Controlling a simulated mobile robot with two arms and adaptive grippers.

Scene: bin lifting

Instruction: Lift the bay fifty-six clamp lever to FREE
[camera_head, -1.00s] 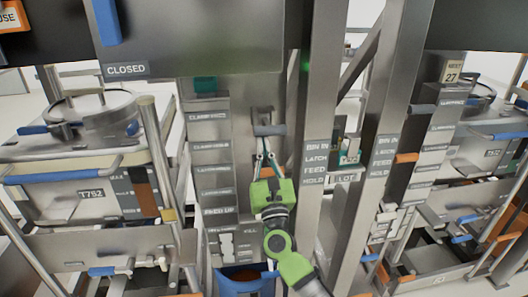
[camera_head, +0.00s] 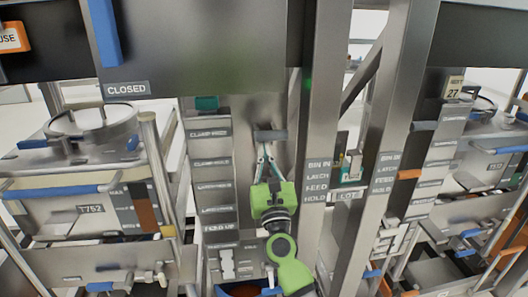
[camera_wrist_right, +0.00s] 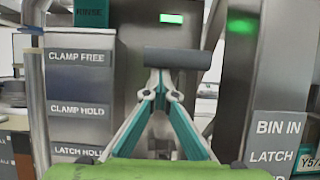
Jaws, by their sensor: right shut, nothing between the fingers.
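The clamp lever shows as a dark grey horizontal bar handle (camera_head: 271,135) on the metal column in the head view. In the right wrist view the handle (camera_wrist_right: 180,57) is level with the CLAMP FREE label (camera_wrist_right: 76,57), above the CLAMP HOLD label (camera_wrist_right: 77,110). My right gripper (camera_head: 265,151) is directly below the handle, pointing up. Its teal-and-grey fingers are shut and empty, their tips (camera_wrist_right: 160,76) at the handle's underside; they look touching, though a small gap cannot be ruled out. My left gripper is out of view.
A label strip (camera_head: 212,184) stands left of the lever. A metal post (camera_head: 318,140) with BIN IN, LATCH, FEED and HOLD labels stands close on the right. A CLOSED panel (camera_head: 190,60) hangs above. A lidded bin (camera_head: 80,205) is at left. A green light (camera_wrist_right: 240,107) glows on the post.

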